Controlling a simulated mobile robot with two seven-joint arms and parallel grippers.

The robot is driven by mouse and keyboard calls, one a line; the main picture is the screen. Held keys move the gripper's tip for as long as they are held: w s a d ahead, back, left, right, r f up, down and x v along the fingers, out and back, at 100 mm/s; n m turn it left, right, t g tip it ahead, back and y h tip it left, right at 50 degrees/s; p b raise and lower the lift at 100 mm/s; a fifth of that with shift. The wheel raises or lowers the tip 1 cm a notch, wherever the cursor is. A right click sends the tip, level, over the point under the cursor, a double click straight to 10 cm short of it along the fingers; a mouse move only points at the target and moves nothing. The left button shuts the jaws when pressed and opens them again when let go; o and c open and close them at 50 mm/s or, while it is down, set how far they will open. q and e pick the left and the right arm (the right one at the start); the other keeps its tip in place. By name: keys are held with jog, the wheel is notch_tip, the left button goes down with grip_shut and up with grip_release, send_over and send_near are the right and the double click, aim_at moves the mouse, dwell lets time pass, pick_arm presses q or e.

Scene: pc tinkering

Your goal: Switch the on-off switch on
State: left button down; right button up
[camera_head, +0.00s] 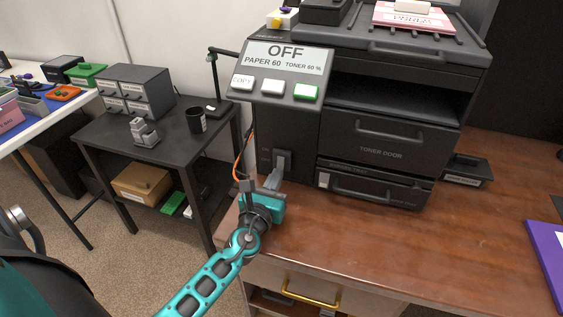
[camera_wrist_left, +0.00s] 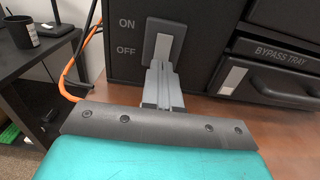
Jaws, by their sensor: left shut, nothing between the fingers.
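The black printer (camera_head: 395,140) stands on the wooden desk, and its display (camera_head: 287,58) reads OFF. The on-off switch (camera_head: 283,157) is on the lower front of its left part. In the left wrist view the switch (camera_wrist_left: 166,38) is a dark plate with a lighter grey middle, beside the labels ON above and OFF below. My left gripper (camera_head: 274,178) is shut and empty, pointing at the switch. In the left wrist view its fingertips (camera_wrist_left: 160,67) overlap the lower part of the switch; I cannot tell whether they touch it. My right gripper is not in view.
An orange cable (camera_wrist_left: 73,70) runs down left of the printer. The bypass tray (camera_wrist_left: 275,70) is right of the switch. A dark side table (camera_head: 172,142) with a black mug (camera_head: 195,120) stands to the left. The wooden desk (camera_head: 400,255) is clear in front of the printer.

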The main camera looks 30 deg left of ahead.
pick_arm(q)
jog(key=shift+w+a, duration=0.15)
jog(key=shift+w, duration=0.4)
jog(key=shift+s, duration=0.15)
jog(key=shift+v, duration=1)
jog(key=shift+v, duration=2)
